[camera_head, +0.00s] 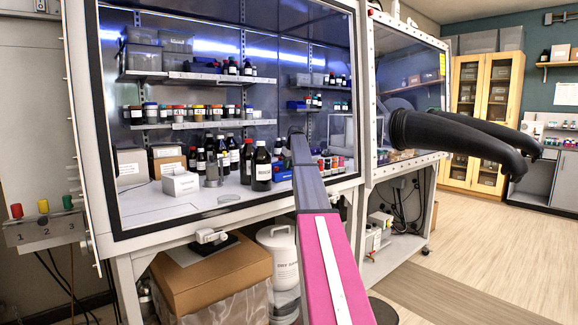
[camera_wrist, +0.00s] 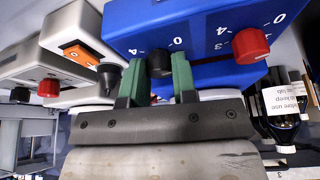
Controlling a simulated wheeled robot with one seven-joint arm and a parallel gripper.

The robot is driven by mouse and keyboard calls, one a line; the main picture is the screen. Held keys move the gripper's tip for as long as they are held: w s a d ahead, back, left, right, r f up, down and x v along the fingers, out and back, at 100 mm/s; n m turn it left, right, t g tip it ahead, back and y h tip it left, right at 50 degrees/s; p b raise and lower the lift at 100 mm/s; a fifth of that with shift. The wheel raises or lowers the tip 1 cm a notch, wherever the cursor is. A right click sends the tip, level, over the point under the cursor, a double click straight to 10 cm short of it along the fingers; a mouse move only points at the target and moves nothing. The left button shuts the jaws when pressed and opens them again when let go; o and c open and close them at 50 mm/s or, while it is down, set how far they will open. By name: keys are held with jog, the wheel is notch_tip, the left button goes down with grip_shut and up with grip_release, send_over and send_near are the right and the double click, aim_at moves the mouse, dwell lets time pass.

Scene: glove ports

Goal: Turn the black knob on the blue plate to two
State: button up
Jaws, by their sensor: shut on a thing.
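In the wrist view a blue plate (camera_wrist: 205,20) fills the top, with printed scale numbers that appear inverted. The black knob (camera_wrist: 159,63) sits on it between the green fingers of my gripper (camera_wrist: 161,72), which is shut on it. Near the knob a 4 and a 0 can be read; its pointer is hidden, so I cannot tell its setting. A red knob (camera_wrist: 250,45) is on the same blue plate, to the right and clear of the fingers. In the head view my arm reaches into the glass-fronted cabinet, and my gripper is not clearly visible.
A white device left of the blue plate carries an orange switch (camera_wrist: 80,54) and another black knob (camera_wrist: 108,77), close to my left finger. A labelled bottle (camera_wrist: 284,100) stands to the right. In the head view dark bottles (camera_head: 262,165) stand left of my arm.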

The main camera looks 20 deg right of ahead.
jog(key=m+h, duration=0.2)
jog(key=m, duration=0.2)
jog(key=shift+a+m, duration=0.15)
jog(key=shift+m, duration=0.15)
jog(key=m+h, duration=0.1)
jog(key=m, duration=0.4)
jog(key=shift+w+m+g+h, duration=0.1)
jog(key=shift+m+g+h, duration=0.2)
jog(key=shift+g+h, duration=0.1)
jog(key=m+g, duration=0.1)
jog(key=m, duration=0.1)
jog(key=m+h, duration=0.1)
jog(key=m, duration=0.2)
jog(key=shift+w+a+g, duration=0.1)
jog(key=shift+g, duration=0.3)
jog(key=m, duration=0.2)
jog(key=m+g, duration=0.1)
jog(key=m, duration=0.1)
jog(key=shift+m+g+h, duration=0.3)
jog(key=shift+h, duration=0.1)
jog(key=o, duration=0.9)
jog(key=shift+o, duration=0.2)
jog(key=shift+r, duration=0.15)
